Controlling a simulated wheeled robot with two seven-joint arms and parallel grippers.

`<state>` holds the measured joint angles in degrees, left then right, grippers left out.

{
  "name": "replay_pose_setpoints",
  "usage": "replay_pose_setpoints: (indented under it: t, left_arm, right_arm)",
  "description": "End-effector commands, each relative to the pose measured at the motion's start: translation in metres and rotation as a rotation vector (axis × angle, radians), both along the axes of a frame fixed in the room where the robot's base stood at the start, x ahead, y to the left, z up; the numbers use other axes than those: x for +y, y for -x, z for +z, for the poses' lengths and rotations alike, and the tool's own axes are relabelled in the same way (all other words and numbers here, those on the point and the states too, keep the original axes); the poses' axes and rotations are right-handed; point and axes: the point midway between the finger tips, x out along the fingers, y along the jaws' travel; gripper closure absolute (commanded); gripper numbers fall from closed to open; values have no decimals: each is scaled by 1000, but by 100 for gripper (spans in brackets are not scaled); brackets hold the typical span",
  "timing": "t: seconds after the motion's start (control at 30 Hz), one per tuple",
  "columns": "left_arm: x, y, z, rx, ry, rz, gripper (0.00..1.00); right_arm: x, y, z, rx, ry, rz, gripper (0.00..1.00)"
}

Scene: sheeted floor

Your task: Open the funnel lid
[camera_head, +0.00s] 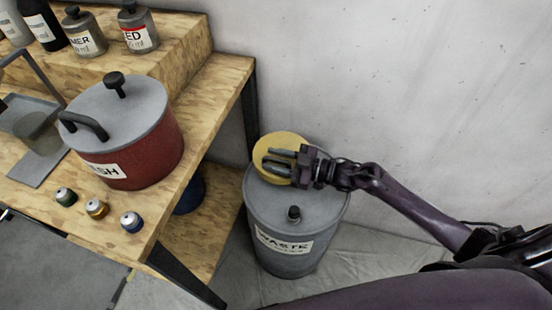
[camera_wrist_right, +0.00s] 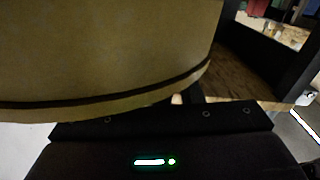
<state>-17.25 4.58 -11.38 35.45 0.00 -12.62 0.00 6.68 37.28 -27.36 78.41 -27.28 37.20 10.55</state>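The grey drum labelled WASTE (camera_head: 298,258) stands on the sheeted floor beside the wooden bench. A round yellow lid (camera_head: 276,141) sits above the back left of its top. The lid also fills the upper left of the right wrist view (camera_wrist_right: 100,50), very close to the gripper. My right gripper (camera_head: 271,163) reaches in from the right, with its fingers across the lid's face in the head view. The two fingers show apart with a gap between them. I cannot tell whether they touch the lid. My left gripper is not in view.
A small dark cap (camera_head: 294,213) stands on the drum's front top. The bench (camera_head: 212,125) beside it carries a red pot labelled SH (camera_head: 150,155), several small jars (camera_head: 96,208) and bottles (camera_head: 140,28). The wall (camera_head: 400,80) is close behind the drum.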

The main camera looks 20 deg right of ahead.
Motion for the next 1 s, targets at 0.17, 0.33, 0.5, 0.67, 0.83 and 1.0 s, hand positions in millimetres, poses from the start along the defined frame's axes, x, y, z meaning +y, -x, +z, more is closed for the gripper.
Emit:
replay_pose_setpoints:
  t: [0.17,0.33,0.5,0.67,0.83,1.0]
  left_arm:
    - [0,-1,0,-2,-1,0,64]
    - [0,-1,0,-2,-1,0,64]
    - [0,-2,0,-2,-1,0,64]
    - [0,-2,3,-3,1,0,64]
    - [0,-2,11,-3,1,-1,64]
    - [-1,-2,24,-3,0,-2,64]
  right_arm:
    - [0,0,0,0,0,0,91]
    - [0,0,0,0,0,0,100]
    - [-1,0,0,0,0,0,100]
    - [-1,-1,4,11,-8,-1,100]
    - [-3,-4,14,57,-40,-1,100]
    - [-8,-11,32,148,-103,-2,100]
